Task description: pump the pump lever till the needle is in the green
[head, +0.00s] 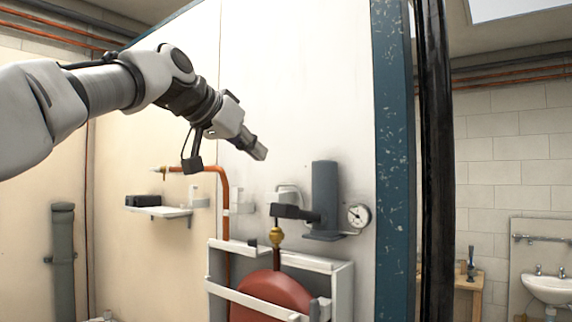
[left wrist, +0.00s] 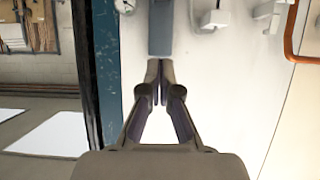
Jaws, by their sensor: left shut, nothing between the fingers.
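The pump is an upright blue-grey cylinder (head: 325,190) on the white wall panel. A dark bar with a thicker end, apparently the pump lever (head: 291,212), sticks out to the left from its lower part, roughly level. The round white gauge (head: 357,215) is right of the pump; its needle and green zone are too small to read. My left gripper (head: 259,152) is shut and empty, above and left of the pump, apart from the lever. In the left wrist view the closed fingertips (left wrist: 160,64) point toward the blue-grey cylinder (left wrist: 161,28). My right gripper is not in view.
Below the lever, a brass fitting (head: 276,237) leads to a red vessel (head: 268,292) in a white frame (head: 340,290). A copper pipe (head: 226,205) and a small shelf (head: 150,209) are to the left. A blue panel edge (head: 393,170) bounds the right.

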